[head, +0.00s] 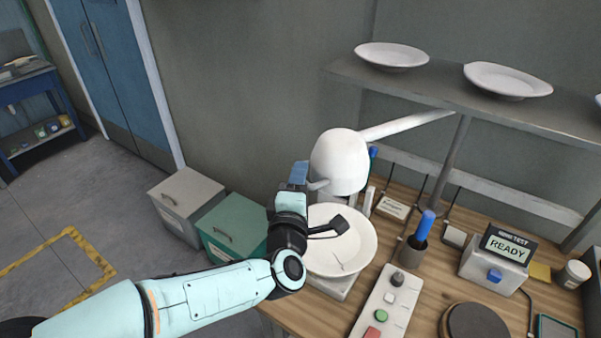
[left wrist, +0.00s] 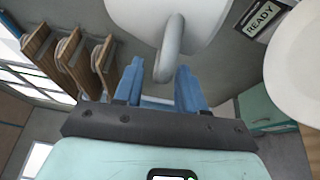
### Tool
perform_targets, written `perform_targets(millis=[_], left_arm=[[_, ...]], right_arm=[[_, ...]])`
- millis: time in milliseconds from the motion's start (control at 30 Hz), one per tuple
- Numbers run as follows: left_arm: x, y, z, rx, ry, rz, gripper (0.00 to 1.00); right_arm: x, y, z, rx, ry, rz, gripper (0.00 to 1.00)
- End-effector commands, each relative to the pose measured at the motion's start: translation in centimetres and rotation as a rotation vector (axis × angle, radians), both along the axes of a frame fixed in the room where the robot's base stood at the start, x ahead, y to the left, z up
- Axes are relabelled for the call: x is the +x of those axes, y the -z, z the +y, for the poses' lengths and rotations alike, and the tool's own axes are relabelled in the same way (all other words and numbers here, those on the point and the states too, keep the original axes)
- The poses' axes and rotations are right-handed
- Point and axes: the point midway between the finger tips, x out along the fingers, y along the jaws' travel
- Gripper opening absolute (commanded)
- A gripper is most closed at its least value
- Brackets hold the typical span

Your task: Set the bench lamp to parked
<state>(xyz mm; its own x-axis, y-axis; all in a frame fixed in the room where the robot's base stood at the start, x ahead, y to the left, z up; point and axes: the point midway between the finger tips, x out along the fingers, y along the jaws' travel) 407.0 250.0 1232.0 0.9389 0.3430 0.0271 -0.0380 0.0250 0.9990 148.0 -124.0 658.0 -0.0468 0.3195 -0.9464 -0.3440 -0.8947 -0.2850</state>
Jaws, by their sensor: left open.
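The bench lamp (head: 340,160) has a white rounded head on a pale arm (head: 408,124) that runs up to the right. Its head hangs above the left end of the bench. A grey curved handle (left wrist: 168,52) sticks out from the lamp head. My left gripper (head: 300,174) is at the left side of the lamp head. In the left wrist view the blue fingers (left wrist: 160,88) are open, with the handle's end in the gap between them. Whether a finger touches the handle I cannot tell. My right gripper is in neither view.
A white plate (head: 358,250) sits on a low stand under the lamp. A button panel (head: 389,300), a cup with a blue-handled tool (head: 415,250) and a READY display (head: 508,248) stand on the bench. A shelf (head: 450,98) with plates is above. Cabinets (head: 187,205) stand left.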

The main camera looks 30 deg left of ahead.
Motion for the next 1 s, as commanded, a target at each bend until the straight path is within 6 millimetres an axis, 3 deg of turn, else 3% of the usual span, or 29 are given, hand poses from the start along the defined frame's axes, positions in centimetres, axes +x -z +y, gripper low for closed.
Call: perform_targets(millis=[400,433,533,567,1000], left_arm=[[1.01,0.03,0.38,0.000,0.000,0.000,0.40],[1.01,0.03,0.38,0.000,0.000,0.000,0.37],[1.00,0.03,0.37,0.000,0.000,0.000,0.04],[1.00,0.02,0.38,0.000,0.000,0.000,0.00],[1.32,0.06,-0.23,-0.001,-0.001,0.000,0.00]], right_arm=[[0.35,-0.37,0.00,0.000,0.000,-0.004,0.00],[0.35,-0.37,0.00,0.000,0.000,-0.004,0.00],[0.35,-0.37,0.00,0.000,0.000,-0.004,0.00],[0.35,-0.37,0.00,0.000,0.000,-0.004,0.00],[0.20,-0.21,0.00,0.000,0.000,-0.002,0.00]])
